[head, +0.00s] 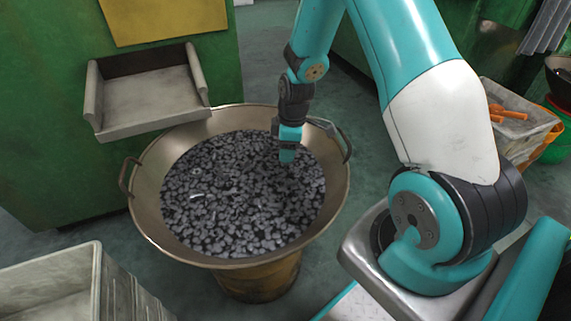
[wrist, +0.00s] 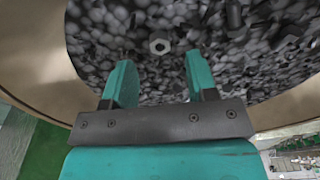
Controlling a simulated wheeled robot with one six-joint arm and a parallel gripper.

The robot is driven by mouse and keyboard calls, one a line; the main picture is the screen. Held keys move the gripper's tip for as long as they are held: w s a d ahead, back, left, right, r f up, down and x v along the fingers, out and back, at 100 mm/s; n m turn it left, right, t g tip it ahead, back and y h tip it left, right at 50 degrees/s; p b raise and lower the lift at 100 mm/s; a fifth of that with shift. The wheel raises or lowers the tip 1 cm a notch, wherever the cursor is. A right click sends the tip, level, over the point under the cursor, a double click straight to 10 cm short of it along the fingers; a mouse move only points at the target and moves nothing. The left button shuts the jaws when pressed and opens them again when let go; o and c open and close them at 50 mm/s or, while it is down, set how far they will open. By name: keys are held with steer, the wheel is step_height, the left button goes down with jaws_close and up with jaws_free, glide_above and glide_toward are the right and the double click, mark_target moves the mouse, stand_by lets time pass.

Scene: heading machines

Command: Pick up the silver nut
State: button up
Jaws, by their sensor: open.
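The silver nut (wrist: 160,46) is a small bright hexagonal ring with a dark hole. It lies on top of the dark nuts in the wrist view, ahead of and between my fingertips. My gripper (wrist: 158,75) is open, with a teal finger on each side and nothing between them. In the head view my gripper (head: 288,155) points down over the right rear part of the pan, and the silver nut cannot be made out there. The wide metal pan (head: 150,215) holds a bed of grey-black nuts (head: 230,200).
The pan stands on a rusty drum (head: 260,280) and has side handles. A metal chute (head: 150,105) on a green machine (head: 215,75) reaches the pan's rear left rim. A grey crate (head: 60,275) is at front left. Another crate (head: 535,125) with orange items stands at right.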

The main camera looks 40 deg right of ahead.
step_height(320, 180, down, 4)
steer(key=shift+w+a+r+b, duration=0.1)
steer(key=shift+b, duration=0.45)
steer(key=shift+r, duration=0.1)
jaws_close()
steer(key=shift+r, duration=0.1)
